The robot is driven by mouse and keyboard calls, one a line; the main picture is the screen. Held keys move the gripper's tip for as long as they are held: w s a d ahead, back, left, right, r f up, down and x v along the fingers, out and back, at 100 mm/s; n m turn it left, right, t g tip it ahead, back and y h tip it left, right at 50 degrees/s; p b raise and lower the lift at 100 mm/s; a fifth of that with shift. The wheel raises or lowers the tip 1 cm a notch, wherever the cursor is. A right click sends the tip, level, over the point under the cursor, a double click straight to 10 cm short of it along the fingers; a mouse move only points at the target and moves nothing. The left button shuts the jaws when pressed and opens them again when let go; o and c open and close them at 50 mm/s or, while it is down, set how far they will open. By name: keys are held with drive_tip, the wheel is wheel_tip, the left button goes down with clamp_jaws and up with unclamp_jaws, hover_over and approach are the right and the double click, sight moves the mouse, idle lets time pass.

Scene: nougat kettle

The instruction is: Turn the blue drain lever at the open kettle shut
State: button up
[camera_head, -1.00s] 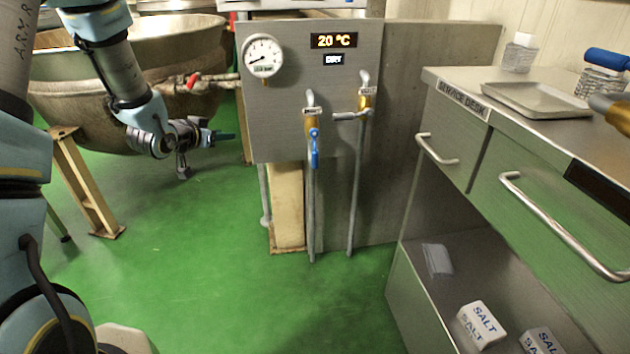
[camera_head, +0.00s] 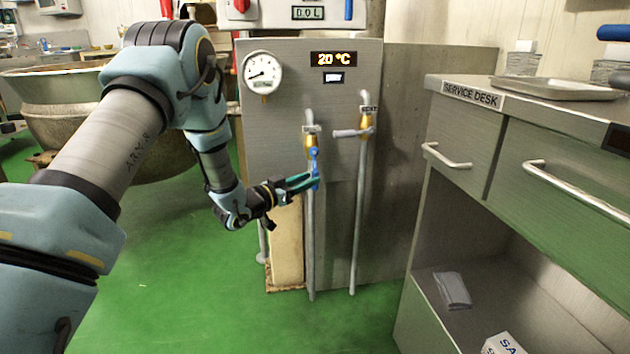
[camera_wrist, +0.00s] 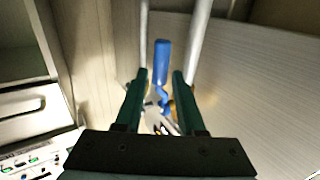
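The blue drain lever (camera_head: 314,162) sits on a brass valve (camera_head: 310,141) on the left pipe of the grey panel and hangs down along the pipe. My gripper (camera_head: 306,180) is at the lever in the head view, with its fingertips at the lever's lower part. In the wrist view the blue lever (camera_wrist: 162,65) lies between the two green fingers of my gripper (camera_wrist: 160,78). The fingers stand apart, with a gap on each side of the lever. The kettle (camera_head: 95,110) is at the left, partly hidden behind my arm.
A second pipe with a brass valve and grey handle (camera_head: 352,133) stands just right of the lever. A dial gauge (camera_head: 262,73) is at the panel's upper left. The service desk (camera_head: 462,125) with drawers is at the right. Green floor (camera_head: 190,285) is clear in front.

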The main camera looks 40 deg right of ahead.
sight(315, 189)
drive_tip(key=shift+w+d, duration=0.15)
drive_tip(key=shift+d, duration=0.7)
drive_tip(key=shift+w+d, duration=0.1)
drive_tip(key=shift+d, duration=0.75)
clamp_jaws()
